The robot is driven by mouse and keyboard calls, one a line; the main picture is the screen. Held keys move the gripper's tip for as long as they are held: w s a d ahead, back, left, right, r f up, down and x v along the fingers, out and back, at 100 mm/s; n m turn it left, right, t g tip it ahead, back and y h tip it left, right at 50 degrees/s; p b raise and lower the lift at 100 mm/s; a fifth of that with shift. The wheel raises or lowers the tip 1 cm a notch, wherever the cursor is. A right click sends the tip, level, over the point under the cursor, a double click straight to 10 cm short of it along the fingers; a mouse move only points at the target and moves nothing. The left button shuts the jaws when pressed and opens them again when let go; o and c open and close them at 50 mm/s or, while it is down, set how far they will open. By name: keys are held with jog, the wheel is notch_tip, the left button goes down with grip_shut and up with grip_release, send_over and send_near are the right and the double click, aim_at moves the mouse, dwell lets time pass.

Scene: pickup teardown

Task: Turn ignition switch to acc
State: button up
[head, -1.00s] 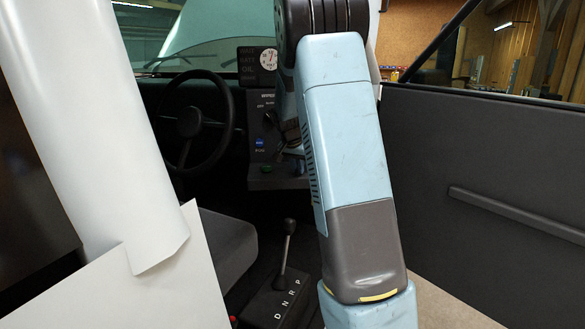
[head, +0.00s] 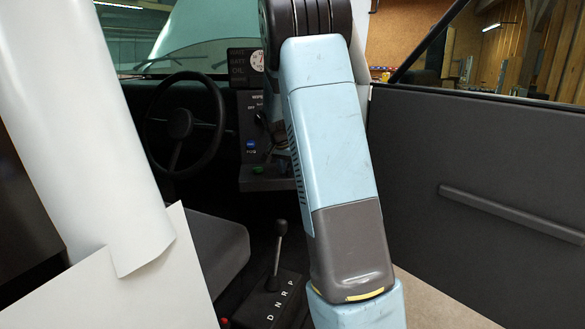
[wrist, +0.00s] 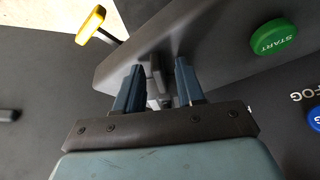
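The ignition switch seems to be the small grey upright piece (wrist: 154,72) on the edge of the dark dash panel in the wrist view. My gripper (wrist: 159,68) has its two blue fingers apart, one on each side of this piece, with a visible gap on both sides. The lower part of the switch and any position marks, such as acc, are hidden or too small to read. A green START button (wrist: 272,37) is to the right of the fingers. In the head view my arm covers the switch and most of the gripper.
A blue FOG button (wrist: 314,117) is at the right of the wrist view, and a yellow-ended handle (wrist: 92,22) at upper left. In the head view are a steering wheel (head: 180,124), a gear lever (head: 277,252), a door panel (head: 470,160) and a white tube (head: 85,130) close by.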

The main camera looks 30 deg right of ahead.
jog(key=shift+r, duration=0.1)
jog(key=v, duration=1.3)
jog(key=shift+a+r, duration=0.15)
jog(key=shift+a, duration=0.05)
jog(key=shift+s, duration=0.1)
jog(key=s+a+r+n+t+y, duration=0.1)
jog(key=s+a+r+n, duration=0.15)
jog(key=s, duration=0.45)
jog(key=s+a+r+n+y, duration=0.1)
jog(key=s+a, duration=0.3)
jog(key=s, duration=0.3)
jog(key=s+a+r+n+t, duration=0.1)
jog(key=s+a+n, duration=0.15)
jog(key=s, duration=0.35)
jog(key=s+a+f+n, duration=0.2)
jog(key=s+a, duration=0.1)
jog(key=s, duration=0.5)
jog(key=s+a+f+n+y, duration=0.1)
jog(key=s+a, duration=0.3)
jog(key=s, duration=0.4)
jog(key=shift+s+a+f+n+t, duration=0.3)
jog(key=shift+f+n+t, duration=0.1)
jog(key=shift+f+n, duration=0.35)
